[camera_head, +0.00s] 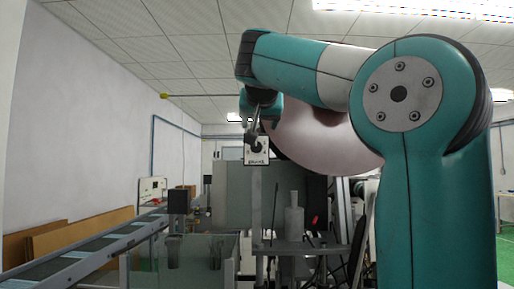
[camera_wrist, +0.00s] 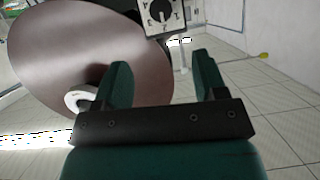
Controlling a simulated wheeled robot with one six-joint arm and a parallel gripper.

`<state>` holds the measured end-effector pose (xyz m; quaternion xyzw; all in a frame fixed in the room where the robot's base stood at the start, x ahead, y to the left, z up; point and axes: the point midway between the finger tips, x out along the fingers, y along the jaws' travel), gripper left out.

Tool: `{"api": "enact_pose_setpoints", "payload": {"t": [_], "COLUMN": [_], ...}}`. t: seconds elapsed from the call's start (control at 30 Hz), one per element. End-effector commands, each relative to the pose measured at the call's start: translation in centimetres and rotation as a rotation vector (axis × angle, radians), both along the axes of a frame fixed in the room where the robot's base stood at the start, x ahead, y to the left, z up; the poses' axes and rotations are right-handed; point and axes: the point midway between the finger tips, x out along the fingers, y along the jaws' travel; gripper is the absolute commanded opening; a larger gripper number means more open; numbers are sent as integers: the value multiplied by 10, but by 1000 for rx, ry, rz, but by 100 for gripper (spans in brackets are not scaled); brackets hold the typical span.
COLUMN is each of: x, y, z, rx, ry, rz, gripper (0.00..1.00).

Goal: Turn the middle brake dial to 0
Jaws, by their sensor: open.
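A brake dial, a black knob on a pale square plate, shows in the head view (camera_head: 256,145) and at the top of the wrist view (camera_wrist: 160,12). The plate bears small marks around the knob that I cannot read surely, so the setting is unclear. I see only this one dial plainly and cannot tell whether it is the middle one. My gripper (camera_wrist: 160,70) is open and empty, its two fingers apart from the knob. In the head view my gripper (camera_head: 256,118) appears small, around the top of the plate, its fingertips hard to make out.
A large pinkish-brown roll (camera_head: 312,135) hangs right beside the dial, partly behind my arm; in the wrist view the roll (camera_wrist: 75,45) fills the upper left, close to one finger. A conveyor (camera_head: 90,250) runs along the left. Machine parts (camera_head: 293,220) stand below the dial.

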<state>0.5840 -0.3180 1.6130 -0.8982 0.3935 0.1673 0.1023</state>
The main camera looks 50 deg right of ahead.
Motion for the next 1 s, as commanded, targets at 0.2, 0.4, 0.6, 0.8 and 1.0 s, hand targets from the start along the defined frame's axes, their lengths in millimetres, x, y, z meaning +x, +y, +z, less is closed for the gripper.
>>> {"api": "enact_pose_setpoints", "payload": {"t": [0.2,0.4,0.6,0.8,1.0], "x": [32,61,81,89,89], "y": [-36,-65,-85,-93,-93], "z": [-19,-35,-47,-53,-54], "rx": [2,3,2,2,1], "ry": [6,5,3,1,0], "rz": [-4,-1,1,2,3], "gripper": [65,65,65,65,65]}}
